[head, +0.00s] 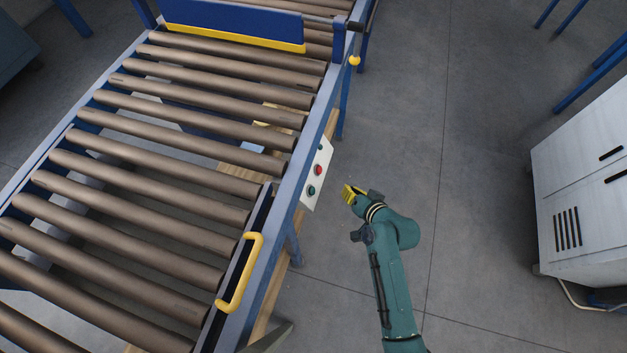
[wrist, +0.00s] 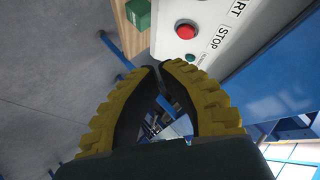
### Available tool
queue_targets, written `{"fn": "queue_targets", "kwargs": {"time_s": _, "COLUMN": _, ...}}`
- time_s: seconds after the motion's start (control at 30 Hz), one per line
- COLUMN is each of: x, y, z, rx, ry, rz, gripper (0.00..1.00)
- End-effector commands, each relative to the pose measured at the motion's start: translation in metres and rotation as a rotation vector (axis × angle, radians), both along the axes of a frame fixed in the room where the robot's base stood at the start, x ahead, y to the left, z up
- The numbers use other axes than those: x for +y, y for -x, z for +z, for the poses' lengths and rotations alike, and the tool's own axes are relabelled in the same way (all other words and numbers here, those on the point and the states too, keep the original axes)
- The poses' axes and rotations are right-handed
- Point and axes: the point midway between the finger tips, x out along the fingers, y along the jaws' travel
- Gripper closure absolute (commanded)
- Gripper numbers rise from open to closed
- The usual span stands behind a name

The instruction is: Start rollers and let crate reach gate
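A white control panel (head: 316,172) is fixed to the right side rail of the roller conveyor (head: 150,200). It carries a red button (head: 318,170), a green button (head: 312,190) and a small dark green lamp (head: 321,148). The wrist view shows the red STOP button (wrist: 186,31), a blocky green button (wrist: 138,13) and part of the START label. My gripper (head: 347,192) is just right of the panel, apart from it. Its yellow fingers (wrist: 158,67) are curved with tips nearly meeting, holding nothing. A blue gate-like panel (head: 232,22) spans the conveyor's far end. No crate is visible.
A yellow handle (head: 240,272) sticks up on the near right rail. A white cabinet (head: 585,185) stands on the right. Grey floor (head: 470,130) lies open between conveyor and cabinet. The visible rollers are bare.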

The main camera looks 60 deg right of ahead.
Motion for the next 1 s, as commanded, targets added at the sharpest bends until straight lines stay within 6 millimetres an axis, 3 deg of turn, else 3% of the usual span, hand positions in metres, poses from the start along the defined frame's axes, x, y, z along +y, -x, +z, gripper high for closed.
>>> {"fn": "queue_targets", "kwargs": {"time_s": 0.37, "x": 0.001, "y": -0.003, "z": -0.002, "rx": 0.0, "ry": 0.0, "rz": 0.002, "gripper": 1.0}}
{"fn": "queue_targets", "kwargs": {"time_s": 0.8, "x": 0.009, "y": -0.054, "z": -0.035, "rx": 0.0, "ry": 0.002, "rz": 0.005, "gripper": 1.0}}
{"fn": "queue_targets", "kwargs": {"time_s": 1.0, "x": 0.011, "y": -0.072, "z": -0.041, "rx": 0.0, "ry": 0.001, "rz": 0.003, "gripper": 1.0}}
